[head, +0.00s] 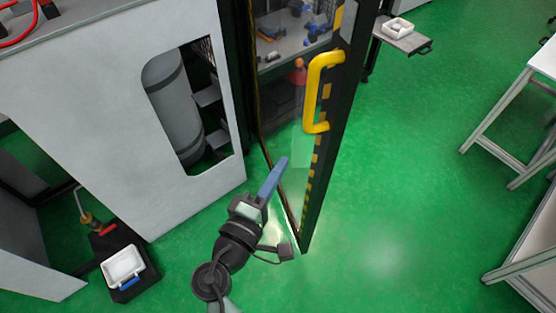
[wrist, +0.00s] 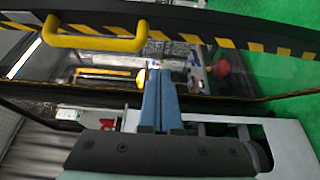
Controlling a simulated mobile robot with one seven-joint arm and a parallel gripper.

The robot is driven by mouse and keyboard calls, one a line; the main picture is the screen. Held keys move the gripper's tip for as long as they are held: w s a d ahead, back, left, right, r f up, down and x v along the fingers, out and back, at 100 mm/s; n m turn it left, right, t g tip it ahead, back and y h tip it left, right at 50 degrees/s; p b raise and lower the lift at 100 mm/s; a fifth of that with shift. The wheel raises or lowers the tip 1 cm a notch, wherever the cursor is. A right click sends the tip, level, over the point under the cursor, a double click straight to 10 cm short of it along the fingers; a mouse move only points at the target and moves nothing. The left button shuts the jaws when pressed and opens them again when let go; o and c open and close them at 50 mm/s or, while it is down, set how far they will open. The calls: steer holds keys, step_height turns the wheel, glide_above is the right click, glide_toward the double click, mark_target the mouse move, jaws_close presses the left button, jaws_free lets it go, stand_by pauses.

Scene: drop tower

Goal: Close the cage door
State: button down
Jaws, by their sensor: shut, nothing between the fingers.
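The cage door (head: 334,155) is a clear panel in a black frame with yellow-and-black stripes along its edge. It stands open, swung out from the cage over the green floor. Its yellow handle (head: 312,95) is on the upper part of the striped edge. My gripper (head: 283,162) is shut and empty, below and left of the handle, in front of the clear panel in the picture. I cannot tell whether it touches the panel. In the wrist view, the shut blue fingers (wrist: 160,90) point toward the door frame (wrist: 225,38), with the handle (wrist: 100,43) at upper left, apart from them.
A grey cabinet (head: 110,110) with a cutout showing a cylinder (head: 174,100) stands left. A black case with a white tray (head: 122,266) is on the floor at lower left. White-topped tables (head: 545,60) stand at right. The floor (head: 410,170) right of the door is clear.

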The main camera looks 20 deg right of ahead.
steer(key=w+d+p, duration=0.1)
steer(key=w+d, duration=0.4)
steer(key=d, duration=0.4)
steer(key=shift+p, duration=0.35)
steer(key=shift+w, duration=0.1)
